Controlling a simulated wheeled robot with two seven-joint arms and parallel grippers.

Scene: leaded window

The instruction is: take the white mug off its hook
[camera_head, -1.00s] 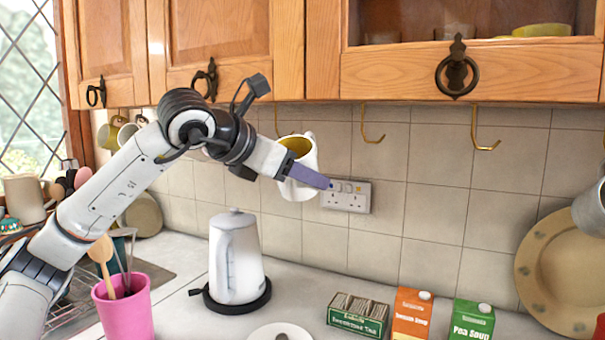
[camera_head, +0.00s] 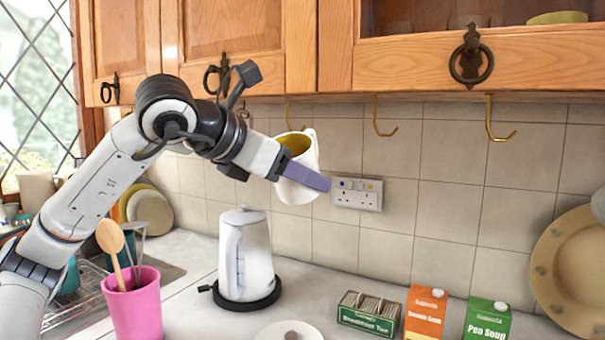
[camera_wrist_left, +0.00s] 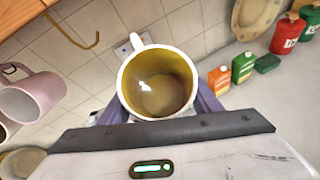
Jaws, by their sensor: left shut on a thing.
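The white mug (camera_head: 296,185) has a yellow inside and is held in my left gripper (camera_head: 308,174) below the wall cabinet. One purple finger crosses the front of the mug; the other is hidden behind it in the head view. In the left wrist view the mug (camera_wrist_left: 158,85) sits between both fingers, its open rim facing the camera and its handle pointing up. A brass hook (camera_head: 289,118) hangs just above and behind the mug; in the left wrist view the hook (camera_wrist_left: 80,38) is apart from the mug and its handle. My right gripper is not in view.
Two empty hooks (camera_head: 383,120) (camera_head: 494,125) hang to the right. A white kettle (camera_head: 246,262) stands below, beside a pink pot (camera_head: 134,305). A tea box (camera_head: 369,318) and soup cartons (camera_head: 425,312) stand at front right. A pinkish mug (camera_wrist_left: 32,100) shows in the left wrist view.

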